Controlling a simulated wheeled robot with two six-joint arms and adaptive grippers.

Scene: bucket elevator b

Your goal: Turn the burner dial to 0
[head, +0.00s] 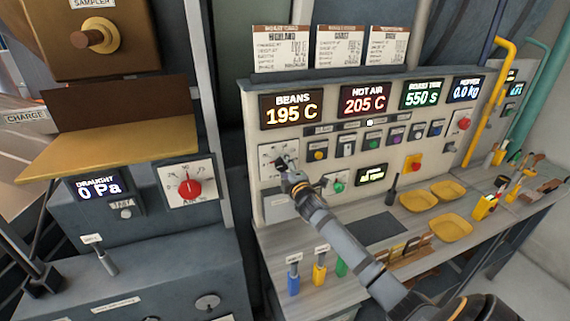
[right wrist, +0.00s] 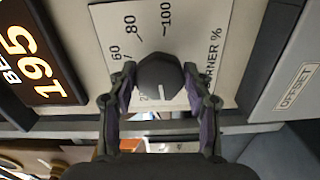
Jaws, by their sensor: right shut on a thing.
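The burner dial is a dark faceted knob (right wrist: 158,74) on a white plate (right wrist: 205,22) marked "BURNER %". The numbers 60, 80 and 100 show on its left and upper side in the right wrist view. A white pointer line on the knob points toward the bottom of that view. The 0 mark is not visible. My right gripper (right wrist: 160,88) is shut on the knob, one finger on each side. In the head view, my right gripper (head: 284,165) covers the knob, and part of the white plate (head: 266,150) shows. My left gripper is not in view.
Displays for beans (head: 291,108) and hot air (head: 364,100) sit above the dial. A row of small switches lies to its right. A red dial (head: 190,188) is on the left panel. Yellow trays (head: 419,199) and several tool handles are on the bench below.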

